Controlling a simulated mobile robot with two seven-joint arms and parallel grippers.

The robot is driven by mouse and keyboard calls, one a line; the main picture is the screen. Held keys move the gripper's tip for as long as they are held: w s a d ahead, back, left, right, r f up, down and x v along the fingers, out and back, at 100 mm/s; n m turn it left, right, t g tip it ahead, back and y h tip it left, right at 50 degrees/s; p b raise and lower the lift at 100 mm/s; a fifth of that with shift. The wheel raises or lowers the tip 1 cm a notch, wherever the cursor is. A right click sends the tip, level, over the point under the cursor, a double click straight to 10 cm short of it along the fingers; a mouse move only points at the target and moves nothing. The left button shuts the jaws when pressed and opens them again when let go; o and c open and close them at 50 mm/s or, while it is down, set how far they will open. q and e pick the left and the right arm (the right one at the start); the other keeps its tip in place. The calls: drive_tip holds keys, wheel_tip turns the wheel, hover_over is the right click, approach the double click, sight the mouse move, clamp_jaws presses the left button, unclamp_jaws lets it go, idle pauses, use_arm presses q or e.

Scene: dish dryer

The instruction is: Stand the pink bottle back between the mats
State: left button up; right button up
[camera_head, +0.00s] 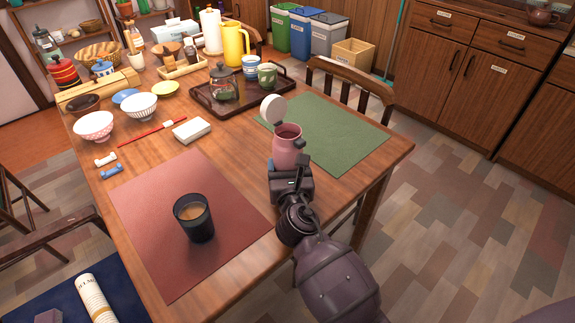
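The pink bottle (288,148) is roughly upright near the table's right side, in the gap between the red mat (160,215) and the green mat (345,130). Its round white lid (273,109) is flipped open. My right gripper (288,172) is right at the bottle's lower part and covers it. Its fingertips are hidden, so I cannot tell whether it grips the bottle. The bottle's base is also hidden, so I cannot tell whether it touches the table. My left gripper is not in view.
A dark cup of brown drink (194,217) stands on the red mat. A dark tray (205,97) with a glass pot (223,86) and cups lies behind the bottle. A white block (192,130) and bowls sit to the left. A chair (350,82) stands behind the green mat.

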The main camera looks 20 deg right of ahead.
drive_tip(key=o, duration=1.2)
drive_tip(key=shift+f, duration=0.15)
drive_tip(key=shift+o, duration=0.2)
drive_tip(key=shift+r, duration=0.35)
use_arm(q)
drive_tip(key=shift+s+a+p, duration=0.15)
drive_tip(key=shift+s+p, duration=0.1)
drive_tip(key=shift+p, duration=0.3)
use_arm(e)
drive_tip(key=v, duration=1.2)
drive_tip(key=shift+f, duration=0.1)
